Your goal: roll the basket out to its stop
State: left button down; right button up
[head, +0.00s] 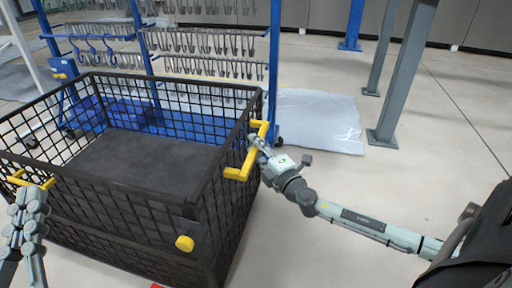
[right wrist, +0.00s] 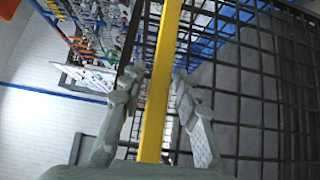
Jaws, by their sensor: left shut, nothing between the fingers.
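The basket (head: 110,199) is a large black mesh bin with a dark flat floor, standing low in front of me in the head view. It has a yellow handle (head: 235,174) on its right rim and another yellow handle (head: 17,179) on its left. My right gripper (head: 259,145) is at the right handle. In the right wrist view, the fingers of my right gripper (right wrist: 158,82) stand on either side of the yellow bar (right wrist: 158,100), with a narrow gap showing on the left. My left gripper (head: 38,192) is shut and empty beside the left handle, partly covering it.
A blue rack with rows of metal hooks (head: 205,42) stands behind the basket. Grey posts (head: 402,75) rise at the right back. A pale sheet (head: 318,118) lies on the floor beside the rack. The floor (head: 455,150) at the right is clear.

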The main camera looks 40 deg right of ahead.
grip_shut()
jog(key=shift+w+a, duration=0.1)
